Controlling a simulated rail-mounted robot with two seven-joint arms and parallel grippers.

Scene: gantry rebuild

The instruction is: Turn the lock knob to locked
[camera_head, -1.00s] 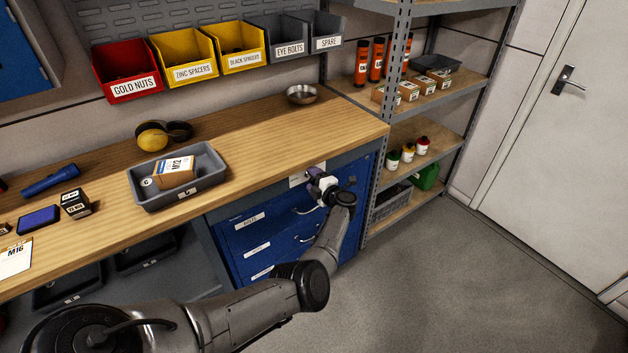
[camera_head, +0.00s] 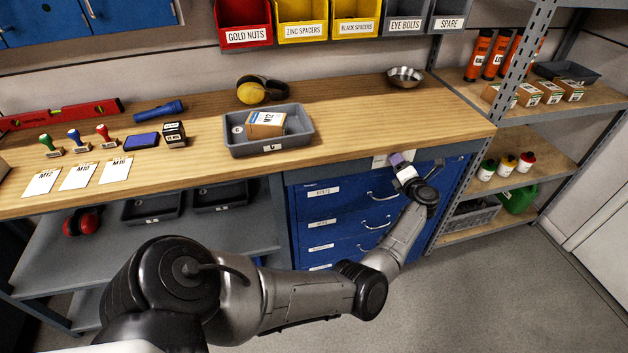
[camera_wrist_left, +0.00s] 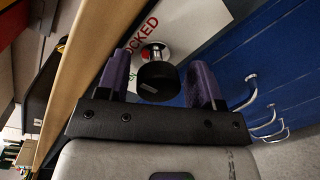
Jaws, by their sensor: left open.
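The lock knob (camera_wrist_left: 157,82) shows in the left wrist view as a round black knob with a shiny metal part and a spot of red behind it. It stands before a white label plate (camera_wrist_left: 190,25) with red letters, of which "OCKED" is readable. My left gripper (camera_wrist_left: 161,75) is open, with one purple finger on each side of the knob; I cannot tell if either touches it. In the head view the left gripper (camera_head: 399,163) is at the top of the blue drawer cabinet (camera_head: 340,212), just under the bench edge, and the knob is hidden there. My right gripper is not in view.
The wooden bench top (camera_head: 350,130) overhangs close above the gripper. Drawer handles (camera_head: 383,196) stick out below it. A shelf rack (camera_head: 480,150) stands to the right. A grey tray (camera_head: 268,149) and a metal bowl (camera_head: 405,77) are on the bench. The floor in front is clear.

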